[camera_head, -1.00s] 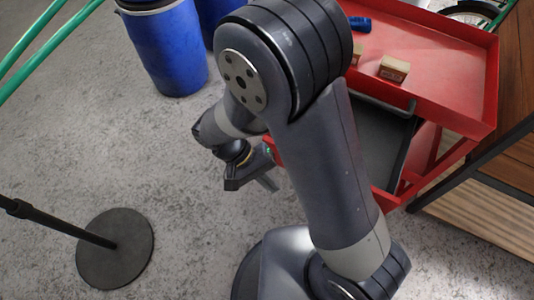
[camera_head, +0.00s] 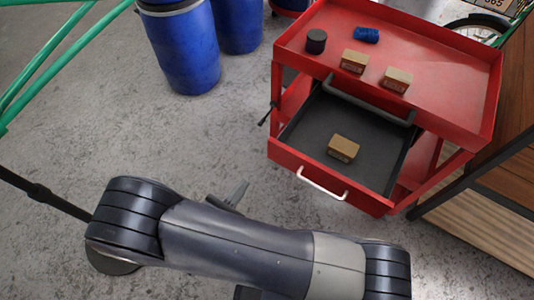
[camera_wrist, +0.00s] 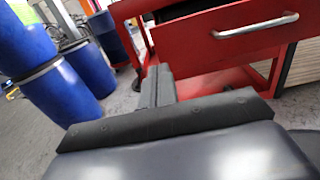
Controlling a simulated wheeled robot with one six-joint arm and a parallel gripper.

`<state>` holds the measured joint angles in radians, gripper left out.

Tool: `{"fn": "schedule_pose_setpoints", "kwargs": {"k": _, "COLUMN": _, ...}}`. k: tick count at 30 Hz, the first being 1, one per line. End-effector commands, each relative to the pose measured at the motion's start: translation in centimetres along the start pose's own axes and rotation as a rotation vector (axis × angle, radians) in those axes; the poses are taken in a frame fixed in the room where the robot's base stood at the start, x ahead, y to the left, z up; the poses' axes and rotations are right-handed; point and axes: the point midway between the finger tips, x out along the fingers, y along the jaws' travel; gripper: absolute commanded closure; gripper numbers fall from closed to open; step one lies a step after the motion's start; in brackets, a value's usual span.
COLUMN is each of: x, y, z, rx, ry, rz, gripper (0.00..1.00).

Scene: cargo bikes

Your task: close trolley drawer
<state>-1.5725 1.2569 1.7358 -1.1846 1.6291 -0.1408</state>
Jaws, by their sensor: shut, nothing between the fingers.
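The red trolley (camera_head: 440,65) stands at the upper right in the head view. Its drawer (camera_head: 375,135) is pulled out toward me, with a dark inside and a red front with a pale bar handle (camera_head: 322,184). A small brown box (camera_head: 343,148) lies in the drawer. The red drawer front (camera_wrist: 218,32) and handle (camera_wrist: 256,25) also show in the wrist view. My gripper (camera_head: 238,192) is shut and empty, in front of the drawer and left of its handle, apart from it. In the wrist view my shut fingers (camera_wrist: 158,80) point toward the trolley, below the drawer front.
Two brown boxes (camera_head: 354,61), a blue item (camera_head: 367,35) and a dark round item (camera_head: 316,41) lie on the trolley top. Blue barrels (camera_head: 182,48) stand at the upper left. A wooden structure (camera_head: 500,185) is at the right. The floor before the drawer is clear.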

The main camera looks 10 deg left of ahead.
Motion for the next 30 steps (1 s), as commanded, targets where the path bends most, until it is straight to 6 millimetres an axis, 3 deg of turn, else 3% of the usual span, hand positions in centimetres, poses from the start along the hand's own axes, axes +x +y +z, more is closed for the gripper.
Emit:
{"fn": "schedule_pose_setpoints", "kwargs": {"k": 12, "x": 7.7, "y": -0.2, "z": 0.1, "rx": 0.001, "ry": 0.001, "rz": -0.009, "gripper": 1.00}}
{"fn": "schedule_pose_setpoints", "kwargs": {"k": 18, "x": 10.6, "y": -0.2, "z": 0.1, "rx": 0.002, "ry": 0.002, "rz": -0.008, "gripper": 1.00}}
{"fn": "schedule_pose_setpoints", "kwargs": {"k": 30, "x": 12.4, "y": -0.1, "z": 0.0, "rx": 0.003, "ry": 0.002, "rz": -0.004, "gripper": 1.00}}
